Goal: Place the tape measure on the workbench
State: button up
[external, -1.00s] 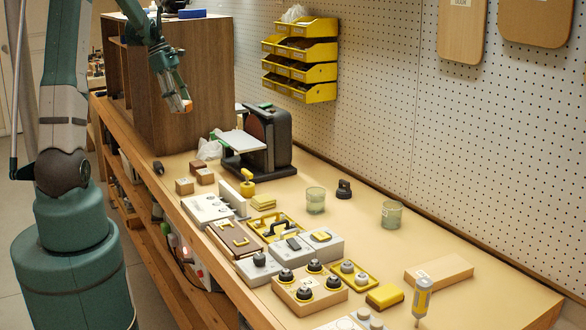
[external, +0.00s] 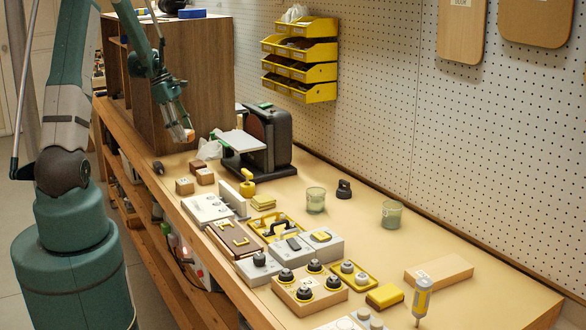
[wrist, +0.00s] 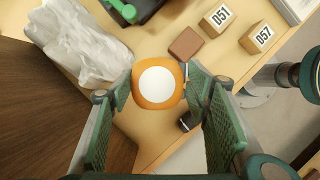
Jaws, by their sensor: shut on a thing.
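The tape measure (wrist: 158,81) is orange with a round white face. In the wrist view it sits between the two green fingers of my gripper (wrist: 158,84), which is shut on it. In the external view my gripper (external: 188,132) is above the far left part of the workbench (external: 440,248), in front of the brown cabinet (external: 190,80). Only a small orange part of the tape measure shows there. It is held clear of the bench top.
Small wooden blocks (external: 185,186) and a crumpled white bag (external: 209,149) lie below my gripper. A sander (external: 268,138) stands to the right. Trays and knob boxes (external: 310,287) fill the near bench. Bare bench top shows around the two glass cups (external: 315,200).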

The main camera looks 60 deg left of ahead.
jog(key=shift+f, duration=0.1)
jog(key=shift+f+b, duration=0.4)
jog(key=shift+f, duration=2.6)
jog(key=shift+f+b, duration=0.3)
jog(key=shift+f, duration=1.6)
jog(key=shift+f, duration=0.15)
jog(key=o, duration=1)
jog(key=p+v, duration=0.1)
jog(key=v, duration=1.1)
jog(key=shift+d+r+p, duration=0.1)
jog(key=shift+r+p, duration=0.15)
jog(key=shift+p, duration=0.1)
